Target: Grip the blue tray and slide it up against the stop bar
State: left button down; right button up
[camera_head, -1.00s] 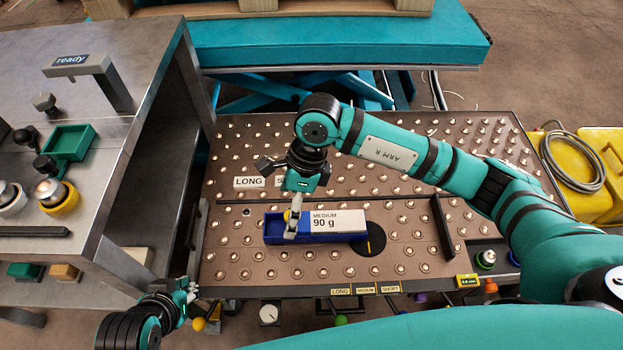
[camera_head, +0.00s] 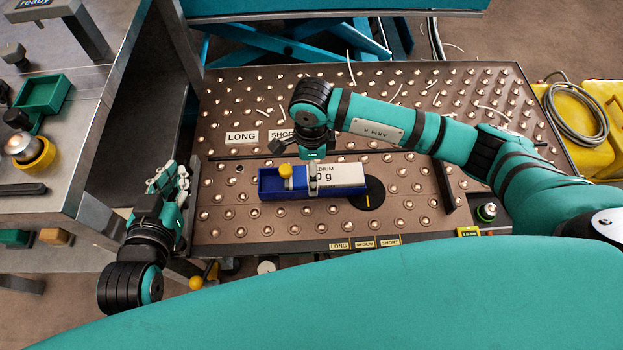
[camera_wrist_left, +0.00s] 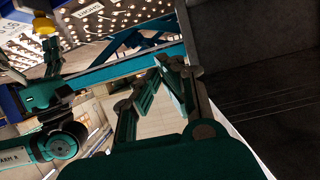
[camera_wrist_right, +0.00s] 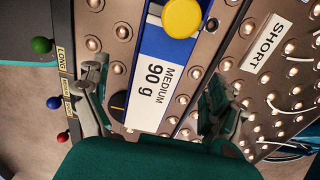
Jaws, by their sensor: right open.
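The blue tray (camera_head: 270,186) lies on the ball-studded table in the head view, with a yellow knob (camera_head: 285,171) at its left part. My right gripper (camera_head: 313,178) is over the tray, just right of the knob. The right wrist view shows its fingers wide apart, the tray (camera_wrist_right: 154,38) between and beyond them, not clasped. A dark bar (camera_head: 444,185), perhaps the stop bar, stands right of the tray with a gap. My left gripper (camera_head: 168,178) is empty left of the table; its fingers look close together.
A black disc (camera_head: 367,193) lies at the tray's right end. A thin dark rail (camera_head: 225,157) runs behind the tray. A metal bench (camera_head: 90,130) stands left, yellow cases (camera_head: 590,120) right. Studded table (camera_head: 410,215) is open between disc and dark bar.

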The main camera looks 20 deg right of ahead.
notch_tip(320, 180, down, 6)
jog(key=shift+r+b, duration=0.15)
jog(key=shift+b, duration=0.5)
jog(key=shift+f, duration=0.3)
pick_arm(q)
notch_tip(320, 180, up, 7)
jog(key=w+d+t+h, duration=0.1)
jog(key=t, duration=0.3)
jog(key=shift+w+d+r+t+h, duration=0.15)
jog(key=shift+w+d+t+h, duration=0.15)
jog(key=shift+w, duration=0.1)
pick_arm(e)
jog(key=c, duration=1.5)
jog(key=shift+w+r, duration=0.1)
jog(key=shift+c, duration=0.4)
pick_arm(q)
jog(key=shift+r, duration=0.15)
